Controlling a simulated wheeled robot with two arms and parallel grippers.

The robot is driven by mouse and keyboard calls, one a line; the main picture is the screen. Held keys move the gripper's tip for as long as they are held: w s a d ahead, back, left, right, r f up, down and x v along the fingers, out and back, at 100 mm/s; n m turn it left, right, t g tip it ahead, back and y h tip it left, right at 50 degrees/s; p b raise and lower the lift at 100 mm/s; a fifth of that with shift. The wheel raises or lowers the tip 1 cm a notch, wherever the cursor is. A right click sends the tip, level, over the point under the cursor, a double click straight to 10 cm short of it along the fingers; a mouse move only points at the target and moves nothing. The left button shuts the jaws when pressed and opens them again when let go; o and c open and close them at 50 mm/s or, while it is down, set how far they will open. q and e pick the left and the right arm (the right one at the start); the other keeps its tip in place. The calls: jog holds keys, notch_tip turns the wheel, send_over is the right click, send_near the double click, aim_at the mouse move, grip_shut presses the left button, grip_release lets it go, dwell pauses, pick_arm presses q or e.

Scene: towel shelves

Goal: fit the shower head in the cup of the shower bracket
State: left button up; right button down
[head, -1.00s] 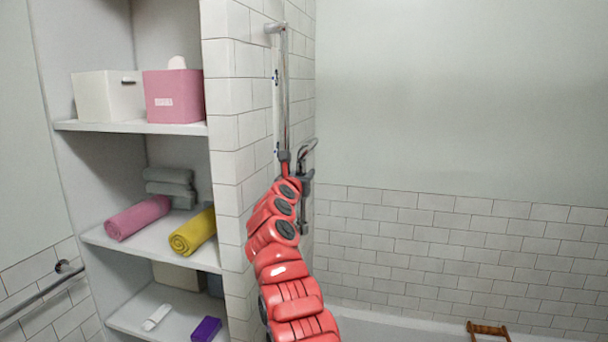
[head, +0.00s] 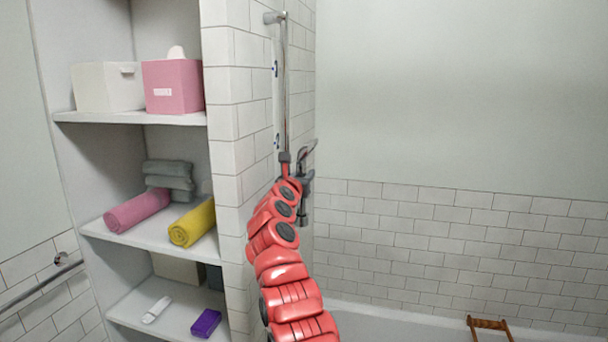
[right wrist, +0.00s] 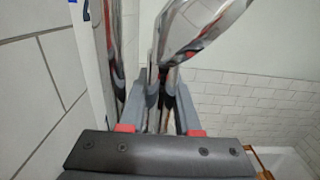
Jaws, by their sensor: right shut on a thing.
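The shower head (right wrist: 205,25) is silver with a red stripe and fills the upper middle of the right wrist view. In the head view it is small (head: 307,148), beside the wall rail. My right gripper (right wrist: 162,100) is shut on its handle, with a grey finger on each side. In the head view this gripper (head: 304,184) is at the far end of my red arm, close to the tiled wall and partly hidden. The cup of the shower bracket cannot be made out clearly. My left gripper is not in view.
A vertical chrome rail (head: 284,85) runs down the tiled wall, close to my right gripper. Shelves (head: 140,235) at the left hold a pink box (head: 172,92), rolled towels and small items. A wooden rack (head: 488,324) is at the lower right. The space right of my arm is clear.

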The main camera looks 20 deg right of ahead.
jog(key=shift+f+b, duration=0.45)
jog(key=shift+f, duration=0.95)
jog(key=shift+f, duration=0.35)
jog(key=shift+f, duration=0.8)
jog(key=c, duration=0.7)
grip_release()
jog(key=shift+o, duration=0.8)
jog(key=shift+s+d, duration=0.1)
jog(key=shift+s, duration=0.05)
